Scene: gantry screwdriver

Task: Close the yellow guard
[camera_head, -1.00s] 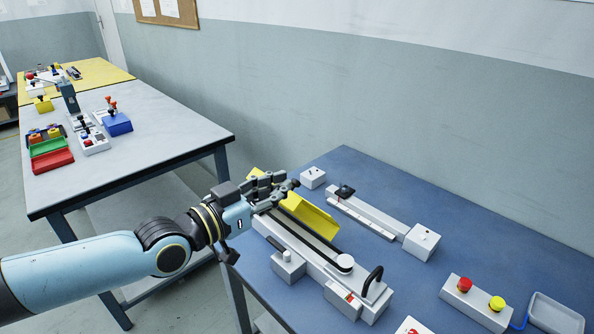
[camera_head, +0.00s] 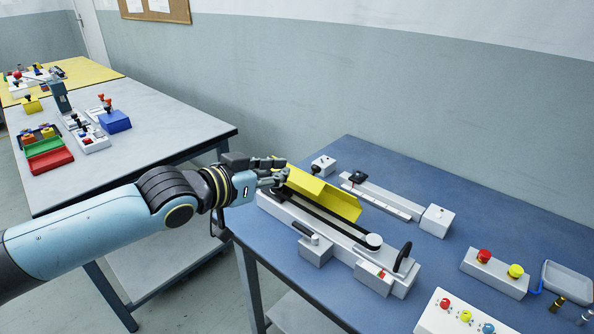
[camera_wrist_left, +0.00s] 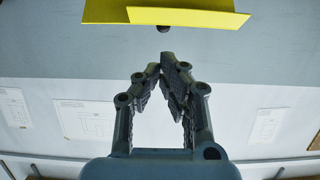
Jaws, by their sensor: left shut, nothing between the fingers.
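The yellow guard (camera_head: 325,194) is a bent sheet standing tilted along the back of a long grey fixture (camera_head: 345,248) with a dark strip, on the blue table. The strip is exposed in front of it. The guard also shows as a yellow band at the top of the left wrist view (camera_wrist_left: 165,14). My left gripper (camera_head: 284,168) is at the guard's far left end, its fingers shut and empty. In the left wrist view the fingertips (camera_wrist_left: 168,58) appear below the guard's edge with a visible gap. Touch is unclear in the head view. My right gripper is out of view.
Behind stands a second grey rail unit (camera_head: 382,198). Another table (camera_head: 120,150) is at left.

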